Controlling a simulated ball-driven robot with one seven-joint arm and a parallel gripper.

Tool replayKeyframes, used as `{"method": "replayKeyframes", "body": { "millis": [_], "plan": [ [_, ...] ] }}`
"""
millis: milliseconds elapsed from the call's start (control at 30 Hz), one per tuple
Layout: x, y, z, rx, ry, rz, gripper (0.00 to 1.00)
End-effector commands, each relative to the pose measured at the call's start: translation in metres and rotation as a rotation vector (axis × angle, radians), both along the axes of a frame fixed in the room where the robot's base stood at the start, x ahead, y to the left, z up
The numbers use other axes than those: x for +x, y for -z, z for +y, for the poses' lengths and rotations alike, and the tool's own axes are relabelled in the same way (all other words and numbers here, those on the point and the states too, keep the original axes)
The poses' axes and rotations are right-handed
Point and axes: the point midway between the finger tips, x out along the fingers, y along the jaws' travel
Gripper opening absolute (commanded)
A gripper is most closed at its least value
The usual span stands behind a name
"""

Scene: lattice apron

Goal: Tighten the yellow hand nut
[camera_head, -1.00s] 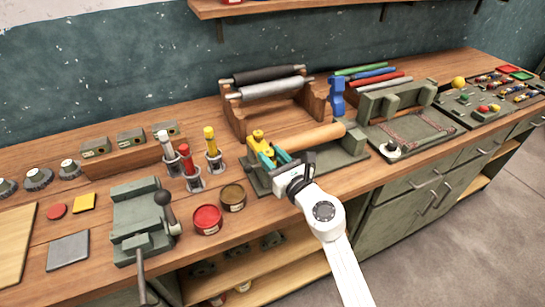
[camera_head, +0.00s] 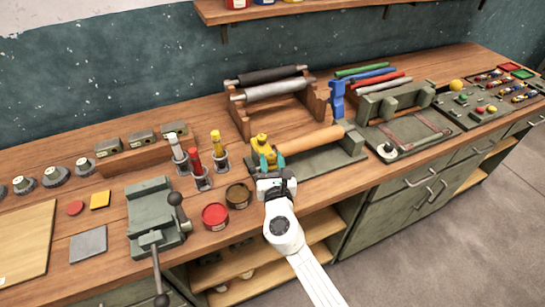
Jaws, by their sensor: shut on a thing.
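The yellow hand nut (camera_head: 261,143) sits at the left end of a green-grey fixture (camera_head: 315,161) that carries a tan roller (camera_head: 312,139). My gripper (camera_head: 271,158) is at the near side of the nut, with its teal fingers pointing away from me toward the back of the bench. The fingers are shut on the yellow hand nut. The gripper body and fingers hide the nut's lower part and the near left end of the fixture.
Red and brown tins (camera_head: 215,216) and upright red, white and yellow tools (camera_head: 202,168) stand left of my gripper. A vise (camera_head: 152,215) is further left. A wooden rack with grey rollers (camera_head: 275,91) stands behind. A clamp frame (camera_head: 408,138) lies right.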

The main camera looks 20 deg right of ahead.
Motion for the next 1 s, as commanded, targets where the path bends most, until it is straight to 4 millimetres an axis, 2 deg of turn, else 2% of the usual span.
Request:
{"method": "replayKeyframes", "body": {
  "millis": [267,300,533,833,1000],
  "plan": [
    [0.000,-0.001,0.000,-0.002,0.001,-0.002,0.06],
    [0.000,-0.001,0.000,-0.002,0.001,-0.002,0.38],
    [0.000,0.000,0.000,-0.001,0.001,-0.001,0.60],
    [-0.002,0.000,0.001,-0.002,0.000,0.000,0.62],
    [-0.021,0.001,0.007,-0.001,-0.001,0.001,0.62]
  ]
}}
